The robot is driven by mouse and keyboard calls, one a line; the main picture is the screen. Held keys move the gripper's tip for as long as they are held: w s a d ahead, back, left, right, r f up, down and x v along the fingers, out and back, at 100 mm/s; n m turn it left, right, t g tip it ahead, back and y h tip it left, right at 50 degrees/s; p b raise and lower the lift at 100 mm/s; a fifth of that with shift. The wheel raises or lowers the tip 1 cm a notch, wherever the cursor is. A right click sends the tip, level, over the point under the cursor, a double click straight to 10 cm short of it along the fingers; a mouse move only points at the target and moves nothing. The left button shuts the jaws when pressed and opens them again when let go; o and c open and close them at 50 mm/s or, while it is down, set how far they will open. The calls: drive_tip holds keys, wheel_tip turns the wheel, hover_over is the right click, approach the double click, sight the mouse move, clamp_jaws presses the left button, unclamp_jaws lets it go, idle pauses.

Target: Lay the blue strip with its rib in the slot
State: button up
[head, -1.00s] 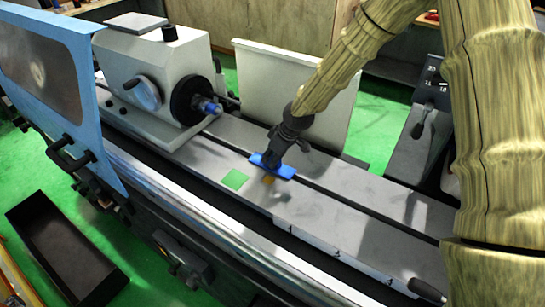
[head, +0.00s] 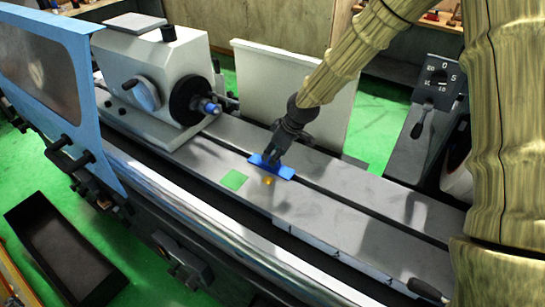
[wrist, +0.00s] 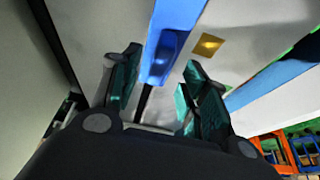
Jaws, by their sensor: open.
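The blue strip (head: 271,168) lies on the grey machine table, lengthwise along the dark slot (head: 345,198). In the wrist view the strip (wrist: 180,18) has a raised grip block, and the slot (wrist: 146,98) runs on in line from its near end. The rib underneath is hidden, so I cannot tell how deep it sits. My gripper (head: 274,156) is right at the strip, pointing down. In the wrist view my gripper (wrist: 163,82) is open, with one green-padded finger on each side of the strip's line, apart from it.
A pale upright panel (head: 290,90) stands behind. The table to the right is clear.

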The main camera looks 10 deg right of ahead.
drive_tip(key=v, duration=0.8)
drive_tip(key=shift+r, duration=0.2)
